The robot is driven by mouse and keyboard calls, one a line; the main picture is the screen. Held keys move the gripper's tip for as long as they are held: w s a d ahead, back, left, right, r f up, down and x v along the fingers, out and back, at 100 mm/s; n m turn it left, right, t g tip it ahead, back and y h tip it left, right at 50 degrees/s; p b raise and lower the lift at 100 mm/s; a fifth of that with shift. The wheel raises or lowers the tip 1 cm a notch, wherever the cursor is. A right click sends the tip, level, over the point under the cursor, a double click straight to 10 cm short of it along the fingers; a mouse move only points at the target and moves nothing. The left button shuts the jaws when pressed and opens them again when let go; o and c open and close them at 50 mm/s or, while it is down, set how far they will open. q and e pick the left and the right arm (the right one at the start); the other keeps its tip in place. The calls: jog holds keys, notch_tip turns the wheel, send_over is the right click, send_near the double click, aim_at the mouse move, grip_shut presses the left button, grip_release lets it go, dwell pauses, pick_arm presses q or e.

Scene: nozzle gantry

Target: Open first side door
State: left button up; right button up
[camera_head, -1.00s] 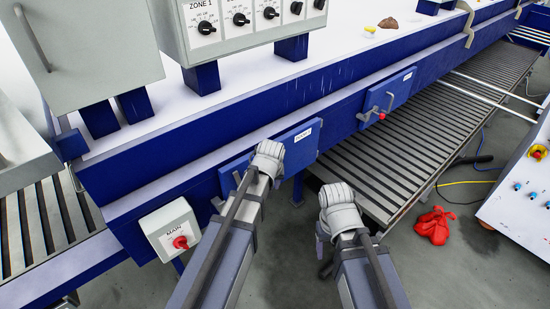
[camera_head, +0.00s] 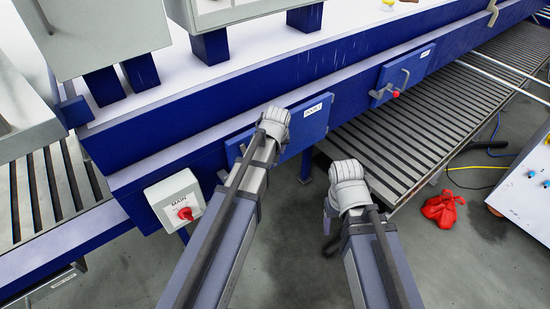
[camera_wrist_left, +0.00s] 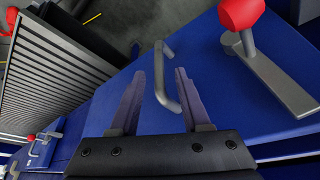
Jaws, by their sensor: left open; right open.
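The first side door (camera_head: 308,128) is a blue panel with a white label on the blue machine's side, and it looks closed. My left wrist covers its left part and hardware in the head view. In the left wrist view, my left gripper (camera_wrist_left: 160,74) is open, its two fingers on either side of a grey bar handle (camera_wrist_left: 166,88) on the blue panel. I cannot tell whether they touch it. A red-knobbed grey latch (camera_wrist_left: 262,68) is to the handle's right. My right gripper (camera_head: 331,243) is open and apart from the machine, low and partly hidden by its wrist.
A second blue door (camera_head: 412,70) with a handle and red knob is farther right. A grey MAIN switch box (camera_head: 160,196) with a red knob is left of my left arm. A slatted conveyor (camera_head: 400,150) runs beyond. A red cloth (camera_head: 441,208) and cables lie on the floor.

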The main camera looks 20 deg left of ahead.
pick_arm(q)
jog(key=b+x, duration=0.2)
jog(key=x, duration=0.1)
jog(key=shift+w+f, duration=0.1)
jog(key=shift+f, duration=0.2)
grip_shut()
dwell(1.2)
